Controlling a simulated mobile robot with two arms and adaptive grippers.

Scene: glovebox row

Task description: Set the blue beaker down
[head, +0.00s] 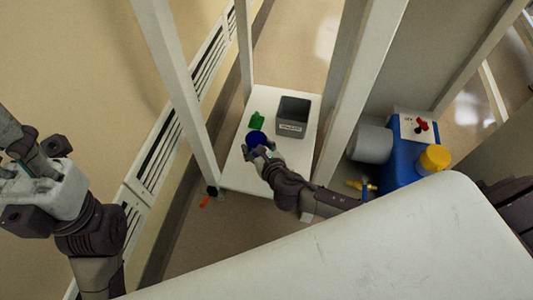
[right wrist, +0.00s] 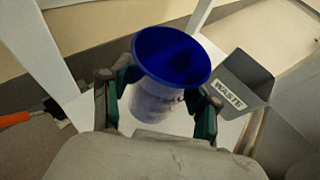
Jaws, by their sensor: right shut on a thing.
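The blue beaker (right wrist: 172,57) is between the fingers of my right gripper (right wrist: 160,98), which is shut on it; the beaker is upright with its wide mouth facing the camera. In the head view the beaker (head: 256,138) shows small at the tip of my right gripper (head: 262,150), over the low white shelf (head: 240,178). I cannot tell whether its base touches the shelf. My left gripper (head: 25,185) is at the left edge of the head view, partly cut off, and its fingers do not show clearly.
White posts (head: 178,90) frame the shelf. A blue machine with a yellow cap (head: 433,158) stands to the right. An orange item (head: 205,201) lies on the floor.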

